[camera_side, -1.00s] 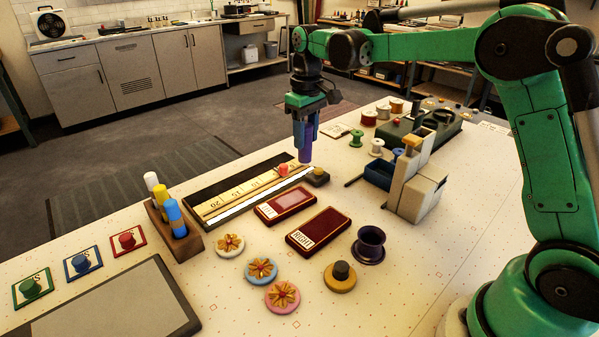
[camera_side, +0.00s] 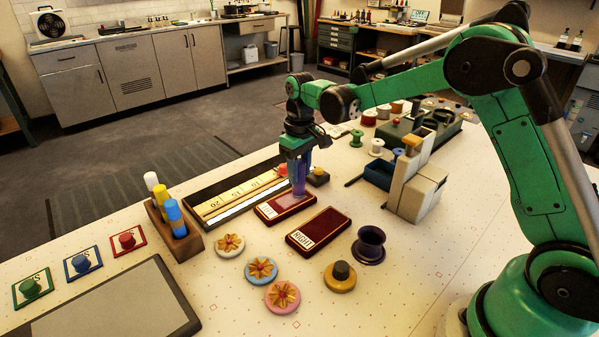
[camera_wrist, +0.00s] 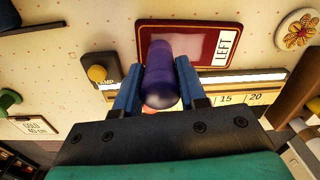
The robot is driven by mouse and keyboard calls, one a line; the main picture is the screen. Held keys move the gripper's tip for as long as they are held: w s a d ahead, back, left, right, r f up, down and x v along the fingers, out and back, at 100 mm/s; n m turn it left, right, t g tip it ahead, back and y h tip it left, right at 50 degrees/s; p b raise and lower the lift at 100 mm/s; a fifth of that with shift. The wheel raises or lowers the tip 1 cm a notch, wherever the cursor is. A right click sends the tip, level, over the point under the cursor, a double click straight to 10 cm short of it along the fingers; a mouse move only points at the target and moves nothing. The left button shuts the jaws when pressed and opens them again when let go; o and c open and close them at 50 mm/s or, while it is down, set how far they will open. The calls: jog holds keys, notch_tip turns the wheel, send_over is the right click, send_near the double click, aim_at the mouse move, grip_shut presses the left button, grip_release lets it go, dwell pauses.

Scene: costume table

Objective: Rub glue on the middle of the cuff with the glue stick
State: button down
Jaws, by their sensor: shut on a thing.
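My gripper (camera_side: 298,166) is shut on a purple glue stick (camera_wrist: 162,78), held upright between the blue fingers, its lower end pointing down. The glue stick (camera_side: 299,182) is over the dark red cuff labelled LEFT (camera_side: 284,209), toward its far right part. In the wrist view the stick's far end overlaps the LEFT cuff (camera_wrist: 200,38). I cannot tell for sure whether the tip touches the surface. A second dark red cuff labelled RIGHT (camera_side: 320,230) lies nearer the camera, flat on the table.
Behind the cuffs lies a ruler tray (camera_side: 225,203) with a red knob. A small yellow-topped block (camera_side: 318,178) stands at its right end. A grey stand (camera_side: 417,190) is right.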

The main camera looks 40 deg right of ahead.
jog(key=shift+w+a+f, duration=0.1)
jog(key=shift+a, duration=1.3)
jog(key=shift+w+a, duration=0.1)
jog(key=shift+a, duration=1.25)
jog(key=shift+s+d, duration=0.15)
jog(key=shift+d, duration=1.65)
jog(key=shift+s+d, duration=0.1)
jog(key=shift+d, duration=1.65)
notch_tip(320, 180, up, 8)
jog(key=shift+f, duration=0.1)
